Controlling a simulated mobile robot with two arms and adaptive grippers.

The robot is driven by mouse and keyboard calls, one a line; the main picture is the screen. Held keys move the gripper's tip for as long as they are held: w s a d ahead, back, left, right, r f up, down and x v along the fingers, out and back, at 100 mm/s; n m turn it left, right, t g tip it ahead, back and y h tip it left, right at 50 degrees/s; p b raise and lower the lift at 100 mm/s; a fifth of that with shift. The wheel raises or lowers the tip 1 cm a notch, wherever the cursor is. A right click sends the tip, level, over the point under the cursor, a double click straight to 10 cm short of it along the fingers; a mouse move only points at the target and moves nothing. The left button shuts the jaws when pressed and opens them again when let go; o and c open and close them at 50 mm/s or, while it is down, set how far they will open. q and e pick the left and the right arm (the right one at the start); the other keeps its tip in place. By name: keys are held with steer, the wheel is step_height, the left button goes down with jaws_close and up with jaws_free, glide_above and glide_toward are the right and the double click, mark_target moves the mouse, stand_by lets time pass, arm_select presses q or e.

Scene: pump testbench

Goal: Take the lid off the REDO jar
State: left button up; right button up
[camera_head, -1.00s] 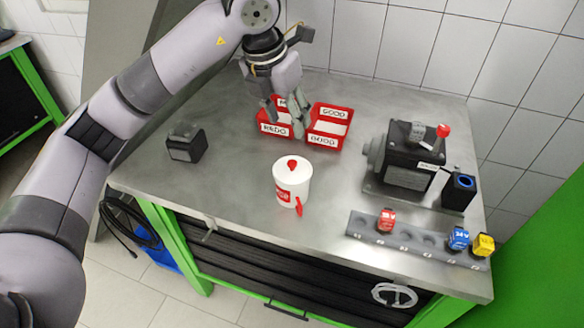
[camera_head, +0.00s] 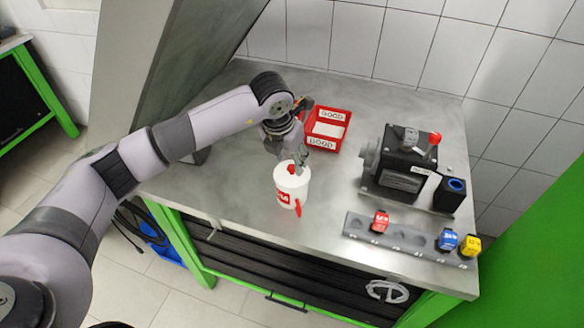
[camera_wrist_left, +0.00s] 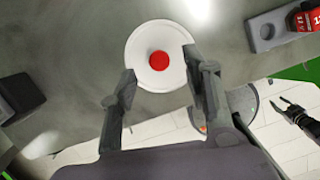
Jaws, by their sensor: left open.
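The REDO jar (camera_head: 287,192) is a white mug-like jar with a red label and red handle, upright on the metal table. Its white lid (camera_head: 284,176) with a red knob (camera_head: 291,169) is on it. My left gripper (camera_head: 299,160) is open just above and behind the lid. In the left wrist view the lid (camera_wrist_left: 140,75) and knob (camera_wrist_left: 158,60) lie between and slightly beyond the spread fingertips. I cannot tell whether a finger touches the lid. A dark gripper, seemingly my right (camera_wrist_left: 287,108), shows at the right edge of the wrist view; its opening is unclear.
A red GOOD bin (camera_head: 342,115) stands behind the gripper. The black pump (camera_head: 402,170) stands at the right, beside a black holder (camera_head: 450,194). A grey rack (camera_head: 408,238) with red, blue and yellow cubes lies at the front right. Table left of the jar is clear.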

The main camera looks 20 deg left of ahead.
mark_target(292, 167)
arm_select(q)
steer(key=shift+p+x, duration=0.5)
steer(key=shift+x, duration=0.6)
steer(key=shift+w+f, duration=0.2)
steer(key=shift+f, duration=0.35)
steer(key=c, duration=1)
arm_select(e)
step_height(292, 167, up, 2)
steer(key=shift+a, duration=0.15)
arm_select(q)
steer(key=shift+r, duration=0.1)
